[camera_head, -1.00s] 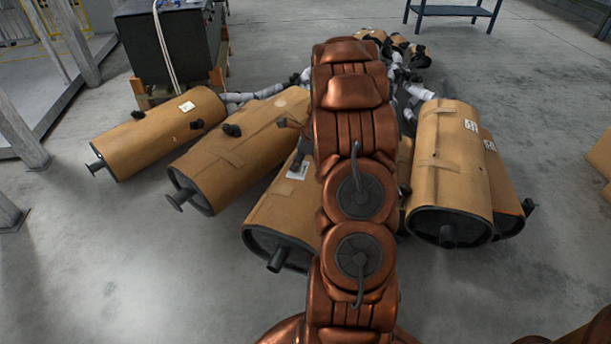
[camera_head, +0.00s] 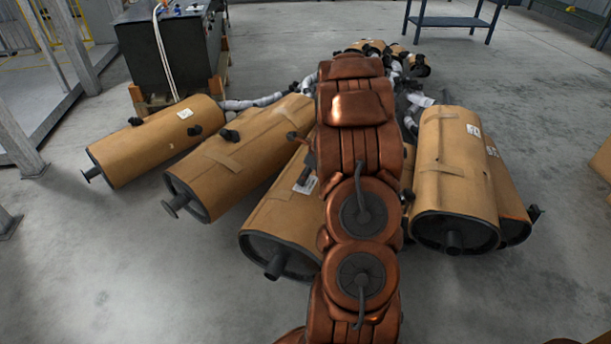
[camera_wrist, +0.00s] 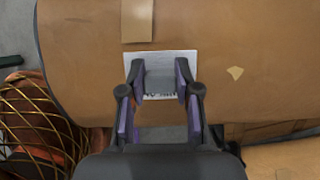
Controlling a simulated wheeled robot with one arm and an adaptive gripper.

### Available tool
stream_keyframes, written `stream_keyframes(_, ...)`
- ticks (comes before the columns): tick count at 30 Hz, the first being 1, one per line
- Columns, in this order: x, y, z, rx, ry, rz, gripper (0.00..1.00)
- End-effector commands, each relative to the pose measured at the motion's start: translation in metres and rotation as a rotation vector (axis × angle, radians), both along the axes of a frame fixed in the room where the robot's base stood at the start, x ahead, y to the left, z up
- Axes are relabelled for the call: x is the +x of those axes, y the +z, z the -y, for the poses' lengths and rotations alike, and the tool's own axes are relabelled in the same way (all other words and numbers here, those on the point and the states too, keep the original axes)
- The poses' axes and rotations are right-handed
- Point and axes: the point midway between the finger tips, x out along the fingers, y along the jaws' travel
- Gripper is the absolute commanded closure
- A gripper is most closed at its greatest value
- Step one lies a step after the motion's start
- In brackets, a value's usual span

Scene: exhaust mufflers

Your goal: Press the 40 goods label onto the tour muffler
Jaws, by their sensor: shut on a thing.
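A white label (camera_wrist: 150,62) with dark print along its lower edge lies between the fingertips of my gripper (camera_wrist: 161,80) in the wrist view. My gripper is shut on it. Behind it is the brown, cardboard-wrapped surface of a muffler (camera_wrist: 205,45); I cannot tell whether the label lies flat against it. In the head view my arm covers most of the gripper. A white label (camera_head: 306,184) shows just left of my arm over the middle muffler (camera_head: 274,222). No name is readable, so I cannot tell which muffler is the tour one.
Wrapped mufflers lie to the left (camera_head: 150,145), left of centre (camera_head: 235,160) and right (camera_head: 452,175), some with white labels. A dark cabinet (camera_head: 165,55) stands behind on the left. A blue table (camera_head: 450,20) is at the back. Front floor is clear on both sides.

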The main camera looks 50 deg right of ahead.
Motion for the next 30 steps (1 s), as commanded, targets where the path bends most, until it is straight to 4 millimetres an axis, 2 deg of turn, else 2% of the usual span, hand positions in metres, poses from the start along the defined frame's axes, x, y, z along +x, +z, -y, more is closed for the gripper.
stream_keyframes(3,0.0,-0.011,0.0,0.0,0.0,0.0,0.83)
stream_keyframes(18,0.001,-0.036,0.0,0.001,0.0,0.0,0.83)
stream_keyframes(30,0.001,-0.039,0.0,0.0,0.001,0.001,0.83)
